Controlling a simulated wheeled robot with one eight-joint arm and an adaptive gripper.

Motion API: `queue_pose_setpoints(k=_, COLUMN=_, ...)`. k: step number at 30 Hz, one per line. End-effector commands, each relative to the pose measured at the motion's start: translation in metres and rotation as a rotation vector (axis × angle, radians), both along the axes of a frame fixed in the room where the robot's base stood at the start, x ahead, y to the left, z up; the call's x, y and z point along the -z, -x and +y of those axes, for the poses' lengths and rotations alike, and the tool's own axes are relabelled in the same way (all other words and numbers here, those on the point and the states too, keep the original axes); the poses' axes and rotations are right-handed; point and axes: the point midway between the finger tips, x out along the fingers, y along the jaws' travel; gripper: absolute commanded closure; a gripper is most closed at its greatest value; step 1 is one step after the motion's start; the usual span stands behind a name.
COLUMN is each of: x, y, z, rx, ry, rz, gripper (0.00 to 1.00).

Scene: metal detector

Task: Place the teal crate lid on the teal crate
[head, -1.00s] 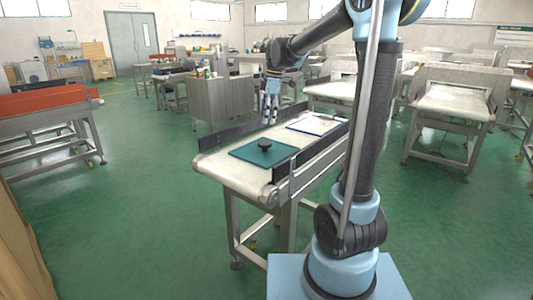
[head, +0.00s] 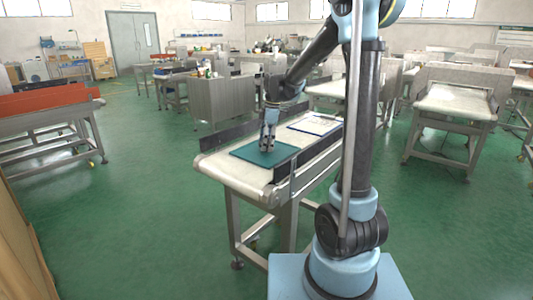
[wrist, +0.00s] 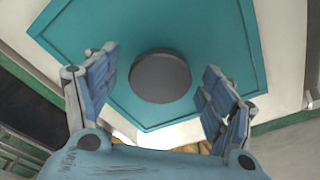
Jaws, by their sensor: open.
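The teal crate lid (head: 244,152) lies flat on the conveyor table, near its front end. Its round dark knob (wrist: 160,77) shows in the middle of the lid (wrist: 205,22) in the wrist view. My gripper (head: 267,148) is over the lid, pointing down, with its fingers at the knob. In the wrist view my gripper (wrist: 160,72) is open, one finger on each side of the knob, with gaps showing between fingers and knob. In the head view the fingers hide most of the knob. I cannot make out the teal crate.
The conveyor table (head: 222,175) has dark side rails (head: 310,155) along both long sides. A flat white, blue-edged item (head: 314,124) lies behind the lid. Other benches and a grey cabinet (head: 222,100) stand farther off. Green floor is clear on the left.

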Motion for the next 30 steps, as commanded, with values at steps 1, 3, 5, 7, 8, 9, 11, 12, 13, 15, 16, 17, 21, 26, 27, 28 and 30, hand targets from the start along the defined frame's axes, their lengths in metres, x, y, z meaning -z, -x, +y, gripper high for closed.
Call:
queue_pose_setpoints(k=1, x=0.0046, y=0.0001, z=0.0010, rx=0.000, ry=0.000, rz=0.000, gripper=0.24)
queue_pose_setpoints(k=3, x=0.0088, y=0.0003, z=0.0015, rx=0.000, ry=0.000, rz=0.000, gripper=0.24)
queue_pose_setpoints(k=5, x=0.0105, y=0.0003, z=0.0018, rx=0.000, ry=0.000, rz=0.000, gripper=0.24)
queue_pose_setpoints(k=7, x=0.0111, y=0.0003, z=0.0019, rx=0.000, ry=0.000, rz=0.000, gripper=0.24)
queue_pose_setpoints(k=8, x=0.0111, y=0.0003, z=0.0017, rx=0.000, ry=0.000, rz=0.000, gripper=0.24)
queue_pose_setpoints(k=9, x=0.0110, y=0.0003, z=0.0017, rx=0.000, ry=0.000, rz=0.000, gripper=0.24)
queue_pose_setpoints(k=11, x=0.0109, y=0.0003, z=0.0017, rx=0.000, ry=0.000, rz=0.000, gripper=0.24)
queue_pose_setpoints(k=12, x=0.0109, y=0.0003, z=0.0016, rx=0.000, ry=0.000, rz=0.000, gripper=0.29)
queue_pose_setpoints(k=13, x=0.0108, y=0.0003, z=0.0016, rx=0.000, ry=0.000, rz=0.000, gripper=0.35)
queue_pose_setpoints(k=15, x=0.0108, y=0.0003, z=0.0016, rx=0.000, ry=0.000, rz=0.000, gripper=0.51)
queue_pose_setpoints(k=16, x=0.0107, y=0.0003, z=0.0015, rx=0.000, ry=0.000, rz=0.000, gripper=0.58)
queue_pose_setpoints(k=17, x=0.0107, y=0.0003, z=0.0015, rx=0.000, ry=0.000, rz=0.000, gripper=0.65)
queue_pose_setpoints(k=21, x=0.0106, y=0.0002, z=0.0013, rx=0.001, ry=0.000, rz=0.000, gripper=0.82)
queue_pose_setpoints(k=26, x=0.0107, y=0.0001, z=0.0009, rx=0.001, ry=0.000, rz=0.000, gripper=0.82)
queue_pose_setpoints(k=27, x=0.0104, y=0.0001, z=0.0009, rx=0.001, ry=0.000, rz=0.000, gripper=0.82)
queue_pose_setpoints(k=28, x=0.0100, y=0.0001, z=0.0008, rx=0.001, ry=0.000, rz=0.000, gripper=0.82)
queue_pose_setpoints(k=30, x=0.0074, y=0.0001, z=0.0007, rx=0.001, ry=0.000, rz=0.000, gripper=0.82)
